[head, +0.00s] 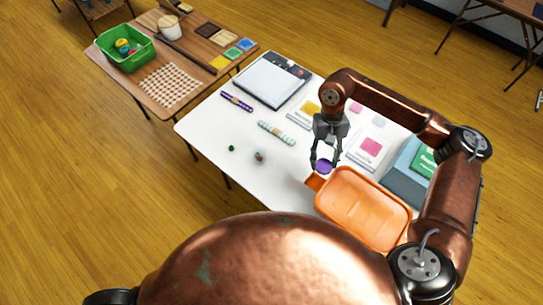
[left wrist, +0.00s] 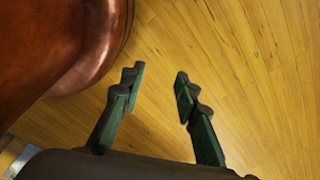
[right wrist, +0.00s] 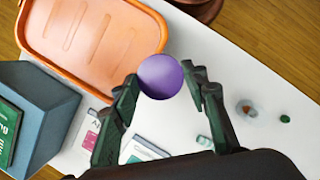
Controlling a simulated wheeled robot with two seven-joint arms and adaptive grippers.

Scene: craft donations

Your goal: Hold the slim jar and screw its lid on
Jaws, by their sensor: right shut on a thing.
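My right gripper (head: 323,163) is shut on a round purple lid (head: 324,167), holding it near the left end of the orange tray. In the right wrist view the purple disc (right wrist: 160,76) sits between the fingertips of the right gripper (right wrist: 168,84) and hides what is beneath it. A small clear jar-like thing (head: 259,155) with brownish contents stands on the white table, left of the right gripper. I cannot tell whether it is the slim jar. A small green round thing (head: 232,148) lies beside it. My left gripper (left wrist: 158,75) is open and empty above the floor.
The orange tray (head: 345,177) lies at the table's near right, with a blue-grey box (head: 403,180) beyond it. The white table's left front (head: 215,125) is mostly clear. A green basket (head: 124,48) stands on another table.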

